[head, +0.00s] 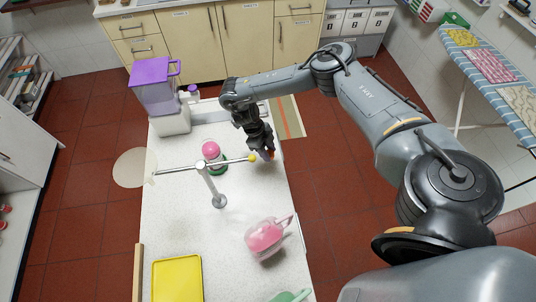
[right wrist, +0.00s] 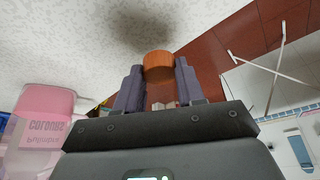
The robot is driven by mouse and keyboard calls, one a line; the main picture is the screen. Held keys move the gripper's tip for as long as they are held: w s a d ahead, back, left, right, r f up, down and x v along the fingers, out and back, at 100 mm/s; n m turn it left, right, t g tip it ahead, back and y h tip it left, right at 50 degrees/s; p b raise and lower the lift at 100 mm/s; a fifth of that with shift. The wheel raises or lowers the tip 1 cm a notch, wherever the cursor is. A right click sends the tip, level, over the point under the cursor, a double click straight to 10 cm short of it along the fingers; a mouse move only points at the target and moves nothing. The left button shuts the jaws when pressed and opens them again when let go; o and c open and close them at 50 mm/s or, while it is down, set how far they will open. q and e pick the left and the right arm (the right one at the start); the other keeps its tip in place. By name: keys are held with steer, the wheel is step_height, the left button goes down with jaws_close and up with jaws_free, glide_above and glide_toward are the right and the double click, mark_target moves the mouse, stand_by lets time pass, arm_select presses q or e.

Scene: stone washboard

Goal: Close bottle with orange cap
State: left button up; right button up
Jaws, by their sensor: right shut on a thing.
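My right gripper (head: 268,153) is over the right edge of the pale stone counter (head: 180,235), beside the end of a metal bar. It is shut on an orange cap (right wrist: 158,66), whose round orange top shows between the two fingers in the right wrist view. In the head view only a bit of orange shows at the fingertips. A pink-topped container (head: 211,150) with a green lower part stands on the counter left of the gripper. I cannot tell which bottle the orange cap fits. My left gripper is not in view.
A metal stand (head: 207,180) with a crossbar and yellow tip (head: 252,158) rises close to the gripper. A pink labelled container (right wrist: 45,120) shows in the wrist view.

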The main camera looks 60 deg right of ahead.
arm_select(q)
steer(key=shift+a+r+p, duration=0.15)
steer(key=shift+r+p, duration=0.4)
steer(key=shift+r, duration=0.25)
arm_select(e)
steer(key=shift+r, duration=2.3)
